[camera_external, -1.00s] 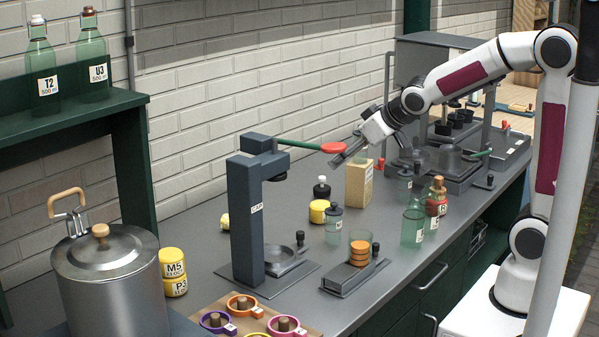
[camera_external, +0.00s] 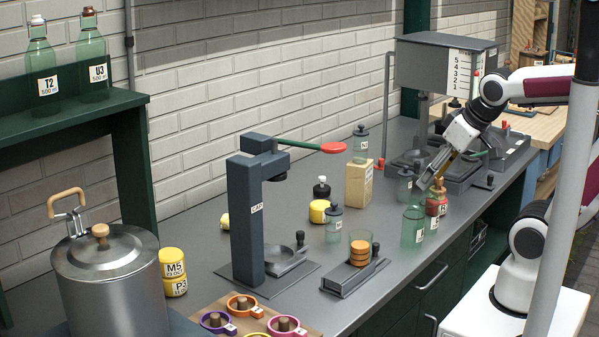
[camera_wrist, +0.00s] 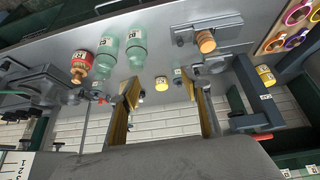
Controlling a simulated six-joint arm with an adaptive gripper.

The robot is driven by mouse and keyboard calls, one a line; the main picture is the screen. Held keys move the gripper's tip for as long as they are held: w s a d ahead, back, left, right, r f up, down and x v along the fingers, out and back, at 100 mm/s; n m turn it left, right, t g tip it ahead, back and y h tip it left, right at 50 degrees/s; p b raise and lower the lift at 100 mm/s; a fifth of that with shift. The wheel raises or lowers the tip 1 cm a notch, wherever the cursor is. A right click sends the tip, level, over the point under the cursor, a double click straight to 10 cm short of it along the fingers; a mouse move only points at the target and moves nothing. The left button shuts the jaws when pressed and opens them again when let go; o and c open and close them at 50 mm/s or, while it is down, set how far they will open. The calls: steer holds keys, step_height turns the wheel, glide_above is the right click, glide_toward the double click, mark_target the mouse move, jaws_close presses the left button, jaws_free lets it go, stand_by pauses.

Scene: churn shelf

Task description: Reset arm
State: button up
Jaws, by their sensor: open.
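My gripper (camera_external: 427,180) is open and points down to the left above the front right part of the bench. In the camera_external view it overlaps the top of a green bottle (camera_external: 412,228); I cannot tell whether they touch. In the wrist view the two fingers (camera_wrist: 163,92) stand wide apart with nothing between them. A red bottle with a cork-coloured top (camera_external: 437,203) stands beside the green bottle, partly behind my gripper. A stoppered green jar (camera_external: 360,145) stands on a wooden block (camera_external: 359,185) at the back.
A dark press with a red-tipped lever (camera_external: 248,210) stands mid-bench. A stoppered jar (camera_external: 334,225) and a holder with orange discs (camera_external: 359,254) are nearby. A dark machine with a numbered scale (camera_external: 466,72) stands behind my gripper. A metal churn (camera_external: 112,285) is at front left.

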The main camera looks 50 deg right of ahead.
steer(key=shift+g, duration=0.3)
steer(key=s, duration=0.3)
steer(key=s+f, duration=0.1)
steer(key=shift+s+a, duration=0.3)
steer(key=shift+s, duration=0.1)
stand_by(0.6)
